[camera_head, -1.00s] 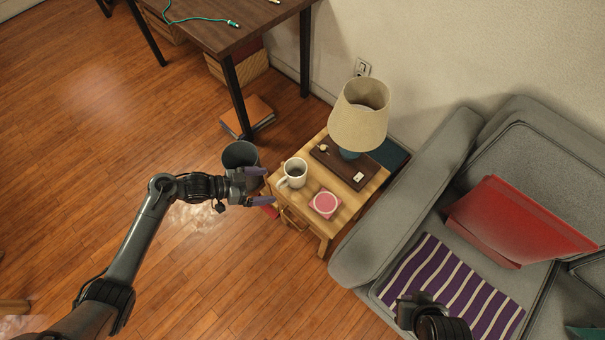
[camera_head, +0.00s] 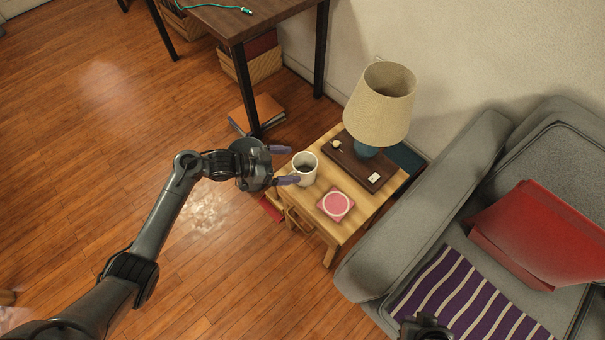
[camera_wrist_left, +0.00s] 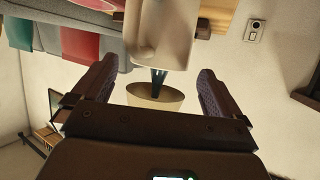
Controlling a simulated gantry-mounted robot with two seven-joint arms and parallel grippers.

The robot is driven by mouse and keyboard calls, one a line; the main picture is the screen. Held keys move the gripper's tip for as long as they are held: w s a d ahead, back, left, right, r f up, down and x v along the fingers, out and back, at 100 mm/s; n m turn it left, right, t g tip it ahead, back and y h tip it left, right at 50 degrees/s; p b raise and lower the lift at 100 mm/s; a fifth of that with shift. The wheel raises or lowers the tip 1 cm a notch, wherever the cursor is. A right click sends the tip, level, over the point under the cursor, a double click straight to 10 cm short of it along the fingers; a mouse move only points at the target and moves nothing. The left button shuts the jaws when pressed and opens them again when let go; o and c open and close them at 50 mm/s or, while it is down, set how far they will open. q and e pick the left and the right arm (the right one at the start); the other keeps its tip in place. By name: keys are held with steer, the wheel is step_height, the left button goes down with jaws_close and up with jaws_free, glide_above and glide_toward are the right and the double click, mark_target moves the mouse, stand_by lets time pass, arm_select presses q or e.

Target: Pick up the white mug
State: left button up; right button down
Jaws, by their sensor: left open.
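The white mug (camera_head: 305,169) stands upright on the near left part of the small wooden side table (camera_head: 351,229). My left gripper (camera_head: 285,165) is open and empty, with its purple-padded fingers at the mug's left side. In the left wrist view, the mug (camera_wrist_left: 160,38) shows ahead, between the lines of the two open fingers (camera_wrist_left: 158,68). I cannot tell whether a finger touches it. No fingers of my right gripper show.
A table lamp (camera_head: 380,105) and a brown tray (camera_head: 345,163) stand behind the mug. A pink coaster (camera_head: 335,205) lies to its right. A grey sofa (camera_head: 425,200) borders the table at right, and a dark desk (camera_head: 262,22) stands behind. Open floor lies at left.

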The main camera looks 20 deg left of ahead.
mark_target(302, 164)
arm_select(q)
steer(key=b+x, duration=0.3)
steer(key=x, duration=0.2)
steer(key=shift+w+d, duration=0.1)
steer(key=shift+d, duration=0.05)
steer(key=shift+c, duration=1.1)
steer(key=c, duration=0.7)
steer(key=shift+r, duration=0.1)
steer(key=shift+c, duration=0.9)
